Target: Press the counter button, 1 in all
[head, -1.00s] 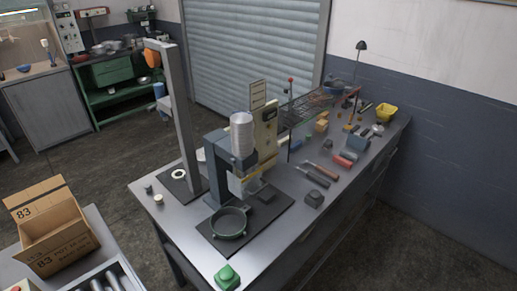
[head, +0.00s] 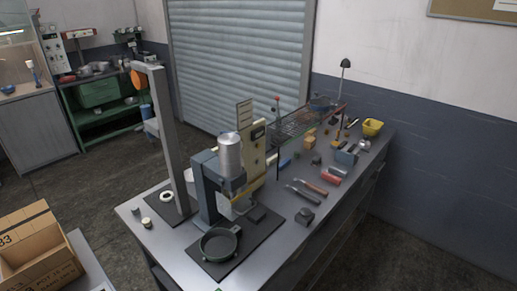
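Neither of my grippers is in view.
An open cardboard box (head: 38,255) stands on a separate surface at lower left. A tall grey post (head: 172,135) rises from the bench. Tools, a red block (head: 333,176) and a yellow bin (head: 372,127) lie farther right. Floor is open on the left.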

